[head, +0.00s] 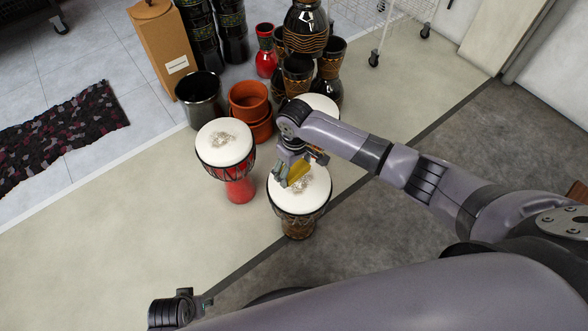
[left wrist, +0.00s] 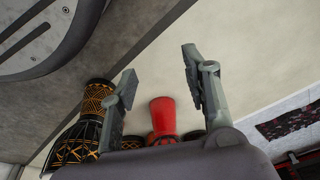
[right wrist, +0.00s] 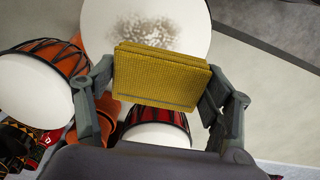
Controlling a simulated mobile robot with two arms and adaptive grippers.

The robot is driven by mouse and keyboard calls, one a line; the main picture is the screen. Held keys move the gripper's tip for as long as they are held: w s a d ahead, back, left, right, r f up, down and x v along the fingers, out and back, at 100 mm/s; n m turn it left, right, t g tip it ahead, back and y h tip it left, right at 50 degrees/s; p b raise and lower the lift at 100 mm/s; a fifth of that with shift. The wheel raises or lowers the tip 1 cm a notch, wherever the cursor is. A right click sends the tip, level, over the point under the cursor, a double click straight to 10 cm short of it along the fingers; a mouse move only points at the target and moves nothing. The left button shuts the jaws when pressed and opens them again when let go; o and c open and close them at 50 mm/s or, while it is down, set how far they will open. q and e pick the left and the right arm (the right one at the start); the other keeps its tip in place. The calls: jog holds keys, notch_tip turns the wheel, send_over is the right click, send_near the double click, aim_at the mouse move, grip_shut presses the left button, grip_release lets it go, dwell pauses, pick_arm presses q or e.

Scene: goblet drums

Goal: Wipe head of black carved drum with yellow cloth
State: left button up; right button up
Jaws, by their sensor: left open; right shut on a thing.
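The black carved drum (head: 299,228) stands upright, dark with gold carving, below my right gripper. Its white head (head: 312,203) bears a grey-brown dusty patch (head: 319,184), partly hidden by the gripper. My right gripper (head: 290,173) is shut on the folded yellow cloth (head: 300,169), over the head; I cannot tell whether the cloth touches it. In the right wrist view the cloth (right wrist: 160,78) spans the fingers, with a dusty white head (right wrist: 190,30) beyond it. My left gripper (left wrist: 158,72) is open and empty; a black drum with gold carving (left wrist: 98,100) shows beside it.
A red drum (head: 238,188) with a smudged white head stands close left of the carved drum. Another white-headed drum (head: 322,103) is partly behind my right arm. Orange pots (head: 250,97), a black pot (head: 203,112) and a cardboard box (head: 160,45) stand behind. Floor at left front is clear.

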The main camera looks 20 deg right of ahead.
aim_at(294, 186)
notch_tip(294, 186, down, 3)
jog(key=b, duration=0.3)
jog(key=shift+r, duration=0.2)
notch_tip(294, 186, down, 3)
jog(key=b, duration=0.3)
jog(key=shift+r, duration=0.15)
pick_arm(q)
notch_tip(294, 186, up, 15)
jog(key=t, duration=0.1)
jog(key=shift+a+r+b, duration=0.15)
jog(key=shift+r+b, duration=0.05)
jog(key=shift+b, duration=0.1)
jog(key=shift+w, duration=0.45)
pick_arm(e)
jog(key=shift+f, duration=0.65)
pick_arm(q)
jog(key=shift+w+d+t, duration=0.2)
jog(key=shift+w+t, duration=0.1)
jog(key=shift+t, duration=0.1)
pick_arm(e)
jog(key=shift+f, duration=0.2)
pick_arm(q)
jog(key=shift+w+d+r+b, duration=0.15)
jog(key=shift+w+b, duration=0.15)
jog(key=shift+w, duration=0.2)
pick_arm(e)
jog(key=shift+f, duration=0.35)
